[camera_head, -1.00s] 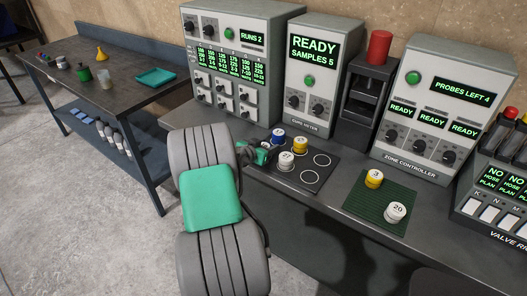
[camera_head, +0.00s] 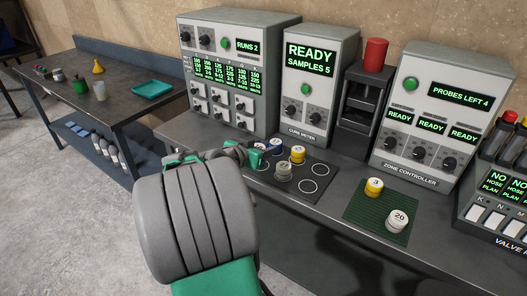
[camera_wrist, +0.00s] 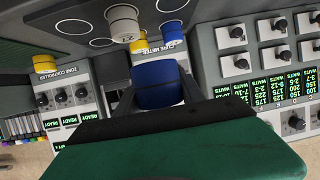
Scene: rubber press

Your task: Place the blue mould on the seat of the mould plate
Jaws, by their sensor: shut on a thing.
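The blue mould (camera_head: 275,147) is at the back left of the dark mould plate (camera_head: 293,199). My gripper (camera_head: 267,148) is shut on it from the left. In the wrist view the blue mould (camera_wrist: 157,90) sits between the two dark fingers of my gripper (camera_wrist: 158,100). Whether it touches the plate is hard to tell. A yellow mould (camera_head: 298,154) and a grey-white mould (camera_head: 283,171) stand on the plate close to the right of the blue one. Ringed seats at the plate's right (camera_head: 321,170) and front (camera_head: 307,186) are empty.
A green mat (camera_head: 372,222) to the right holds a yellow mould marked 3 (camera_head: 374,187) and a white mould marked 20 (camera_head: 398,220). The cure meter (camera_head: 315,85) and the panel marked RUNS 2 (camera_head: 222,60) stand behind the plate.

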